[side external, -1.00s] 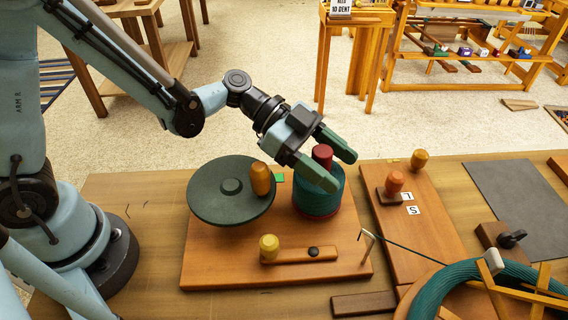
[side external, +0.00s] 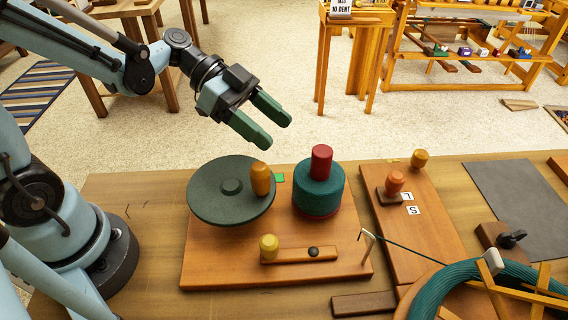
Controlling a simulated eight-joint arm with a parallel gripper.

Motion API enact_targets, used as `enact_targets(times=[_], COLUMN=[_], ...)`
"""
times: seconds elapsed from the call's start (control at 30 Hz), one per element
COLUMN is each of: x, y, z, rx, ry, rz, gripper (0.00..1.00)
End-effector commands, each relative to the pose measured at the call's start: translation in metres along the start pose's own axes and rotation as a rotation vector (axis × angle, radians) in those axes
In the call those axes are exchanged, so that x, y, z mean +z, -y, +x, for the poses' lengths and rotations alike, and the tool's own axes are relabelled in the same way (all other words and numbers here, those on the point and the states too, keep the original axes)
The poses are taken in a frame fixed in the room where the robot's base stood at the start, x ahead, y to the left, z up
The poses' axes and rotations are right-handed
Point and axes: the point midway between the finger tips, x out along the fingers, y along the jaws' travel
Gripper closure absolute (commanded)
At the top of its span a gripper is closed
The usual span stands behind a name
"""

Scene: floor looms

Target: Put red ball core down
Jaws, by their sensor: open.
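The red ball core (side external: 321,162) stands upright, its top part sticking up out of the teal wound yarn (side external: 319,192). A red rim shows at the bottom of the yarn, which rests on the right part of the wooden winder board (side external: 215,268). My gripper (side external: 270,129) is open and empty, up and to the left of the core, apart from it. Its green fingers point down and to the right.
A dark green disc (side external: 210,205) with an orange knob (side external: 260,179) is left of the core. A yellow-knobbed lever (side external: 269,247) lies in front. A second board with knobs (side external: 395,181) and a teal yarn wheel (side external: 445,290) are at right.

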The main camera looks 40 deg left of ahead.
Motion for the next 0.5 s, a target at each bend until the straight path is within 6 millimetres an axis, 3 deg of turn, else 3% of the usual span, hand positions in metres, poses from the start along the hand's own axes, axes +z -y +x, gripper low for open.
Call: enact_targets(times=[0.23,0.5], x=[0.030,0.060], y=[-0.004,-0.004], z=[-0.021,-0.075], rx=[-0.285,-0.770], ry=[0.277,0.376], rz=[-0.394,-0.710], gripper=[0.36,0.36])
